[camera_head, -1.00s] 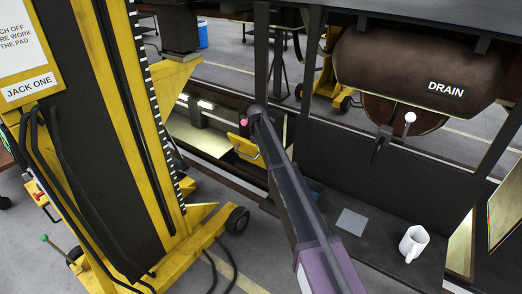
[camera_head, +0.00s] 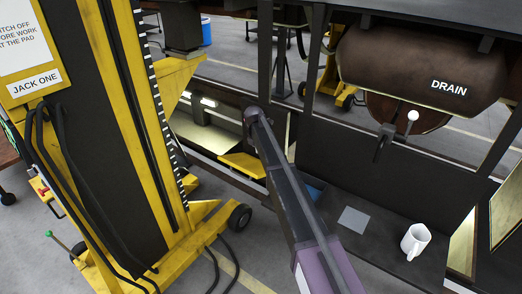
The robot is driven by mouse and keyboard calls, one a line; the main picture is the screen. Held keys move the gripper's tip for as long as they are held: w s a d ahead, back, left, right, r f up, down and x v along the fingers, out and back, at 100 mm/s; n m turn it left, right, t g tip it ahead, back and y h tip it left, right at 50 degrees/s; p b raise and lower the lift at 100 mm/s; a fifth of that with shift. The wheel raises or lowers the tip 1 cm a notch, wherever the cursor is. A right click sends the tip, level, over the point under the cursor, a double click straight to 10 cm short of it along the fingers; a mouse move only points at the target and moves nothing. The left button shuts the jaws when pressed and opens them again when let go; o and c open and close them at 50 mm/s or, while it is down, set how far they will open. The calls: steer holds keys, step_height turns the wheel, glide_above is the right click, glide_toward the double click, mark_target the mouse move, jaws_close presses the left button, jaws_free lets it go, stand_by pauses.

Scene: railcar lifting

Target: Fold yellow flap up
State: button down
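The yellow flap (camera_head: 241,163) shows in the head view at the low side of the dark railcar frame, just left of my arm. It looks like a flat plate lying near level, its right end close to or behind my arm. My arm reaches up from the bottom of the picture, and its far dark end stands above the flap in the picture. My gripper and its fingers do not show. I cannot tell whether anything touches the flap.
The yellow jack column (camera_head: 110,130) marked JACK ONE stands close at left, its wheel (camera_head: 239,218) and cables on the floor. A brown DRAIN tank (camera_head: 420,70) hangs at upper right.

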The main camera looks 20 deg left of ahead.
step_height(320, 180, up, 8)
steer(key=p, duration=0.7)
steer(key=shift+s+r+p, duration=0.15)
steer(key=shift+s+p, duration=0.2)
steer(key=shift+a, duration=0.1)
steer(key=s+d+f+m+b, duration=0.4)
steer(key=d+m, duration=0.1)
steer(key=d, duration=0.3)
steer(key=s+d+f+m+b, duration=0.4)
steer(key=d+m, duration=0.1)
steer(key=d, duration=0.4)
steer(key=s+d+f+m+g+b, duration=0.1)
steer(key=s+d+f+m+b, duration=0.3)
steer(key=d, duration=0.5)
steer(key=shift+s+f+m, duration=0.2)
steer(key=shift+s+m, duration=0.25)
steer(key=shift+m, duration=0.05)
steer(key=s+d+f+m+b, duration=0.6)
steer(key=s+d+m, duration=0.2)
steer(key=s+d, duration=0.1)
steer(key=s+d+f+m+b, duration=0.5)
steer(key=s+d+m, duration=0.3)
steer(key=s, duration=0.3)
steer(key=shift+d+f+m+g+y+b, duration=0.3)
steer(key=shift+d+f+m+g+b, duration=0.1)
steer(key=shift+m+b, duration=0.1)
